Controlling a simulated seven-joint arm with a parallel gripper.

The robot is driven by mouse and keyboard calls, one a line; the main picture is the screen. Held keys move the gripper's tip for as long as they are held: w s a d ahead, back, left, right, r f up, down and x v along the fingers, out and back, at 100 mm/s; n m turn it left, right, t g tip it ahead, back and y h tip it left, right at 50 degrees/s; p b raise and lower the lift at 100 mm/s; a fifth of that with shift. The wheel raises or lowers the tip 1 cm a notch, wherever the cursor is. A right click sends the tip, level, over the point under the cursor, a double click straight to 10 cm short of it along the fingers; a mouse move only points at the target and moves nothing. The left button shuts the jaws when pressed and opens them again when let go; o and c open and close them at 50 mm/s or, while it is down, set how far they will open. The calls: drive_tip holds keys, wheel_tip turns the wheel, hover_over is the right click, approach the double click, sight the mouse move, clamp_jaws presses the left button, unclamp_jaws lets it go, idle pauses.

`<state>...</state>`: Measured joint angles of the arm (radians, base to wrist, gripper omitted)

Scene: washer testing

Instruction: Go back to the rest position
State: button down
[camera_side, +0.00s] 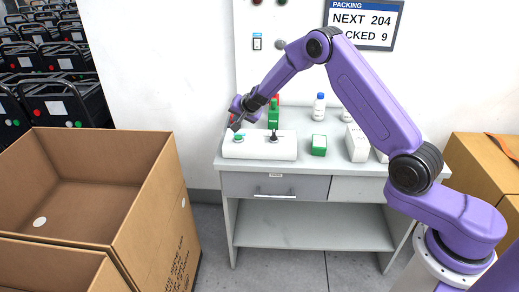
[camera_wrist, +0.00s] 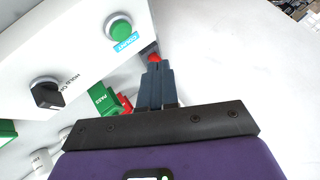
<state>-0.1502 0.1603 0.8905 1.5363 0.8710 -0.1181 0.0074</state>
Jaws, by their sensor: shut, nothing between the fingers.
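My gripper (camera_side: 233,125) is at the left end of the white control box (camera_side: 285,151), just above and behind it in the side view. In the wrist view my gripper (camera_wrist: 154,66) has its two dark fingers together, with nothing held. A small red round thing (camera_wrist: 153,58) shows at the fingertips; I cannot tell whether they touch it. The control box carries a green button (camera_side: 239,139), also in the wrist view (camera_wrist: 119,29), and a black knob (camera_side: 273,138), also in the wrist view (camera_wrist: 47,95).
A green PASS block (camera_wrist: 103,100) and a red block (camera_wrist: 125,103) stand close behind the box. A large open carton (camera_side: 150,205) stands left of the bench.

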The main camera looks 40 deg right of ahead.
drive_tip(key=s+a+r+n+g+y, duration=0.2)
drive_tip(key=s+a+r+n+y, duration=0.15)
drive_tip(key=s+a, duration=0.4)
drive_tip(key=s+a+r+n+g+y, duration=0.1)
drive_tip(key=s+a+r+n+y, duration=0.1)
drive_tip(key=s+a+r+n, duration=0.5)
drive_tip(key=s+a+f+n+g, duration=0.1)
drive_tip(key=s+a+n+g, duration=0.1)
drive_tip(key=s+a, duration=0.5)
drive_tip(key=s+d+r+n+g+h, duration=0.1)
drive_tip(key=s+d+n+g, duration=0.15)
drive_tip(key=s, duration=0.75)
drive_tip(key=s+d+r+n+g, duration=0.1)
drive_tip(key=s+d+n, duration=0.15)
drive_tip(key=s, duration=0.65)
drive_tip(key=s+d+n+h, duration=0.3)
drive_tip(key=s+d+n, duration=0.2)
drive_tip(key=s+d, duration=0.5)
drive_tip(key=s, duration=0.4)
drive_tip(key=shift+s+d+n, duration=0.15)
drive_tip(key=shift+d+n, duration=0.2)
drive_tip(key=shift+d, duration=0.05)
drive_tip(key=shift+g, duration=0.25)
